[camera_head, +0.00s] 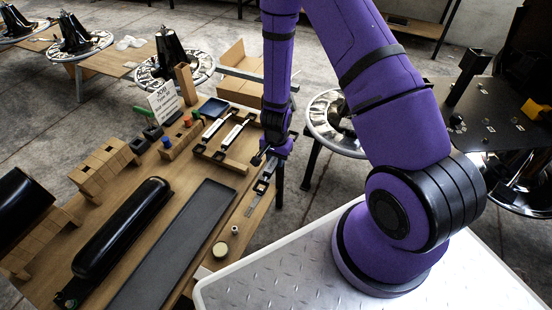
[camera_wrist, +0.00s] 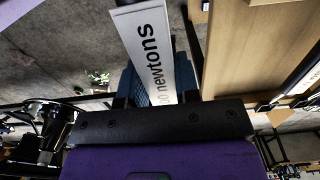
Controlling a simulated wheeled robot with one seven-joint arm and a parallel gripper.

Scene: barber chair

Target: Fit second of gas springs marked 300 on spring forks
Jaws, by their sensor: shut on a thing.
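My gripper (camera_head: 268,157) is low at the bench's right edge, below the purple forearm. In the wrist view its black body (camera_wrist: 160,122) spans the lower middle, and the jaws are shut on a gas spring. The spring's white label (camera_wrist: 148,45) reads "00 newtons"; the leading digit is hidden. Two white-labelled bars that look like gas springs (camera_head: 213,127) (camera_head: 235,131) lie in a wooden rack beside the gripper. A white sign (camera_head: 164,102) behind them shows 300. I cannot make out the spring forks; a dark plate with an upright post (camera_head: 490,112) stands at the far right.
The wooden bench (camera_head: 150,205) holds a long dark tray (camera_head: 175,250), a black padded armrest (camera_head: 122,228), wooden blocks (camera_head: 105,165) and a small round tin (camera_head: 220,250). Chrome chair bases stand on the floor behind. The tread-plate surface (camera_head: 300,270) beside my arm is clear.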

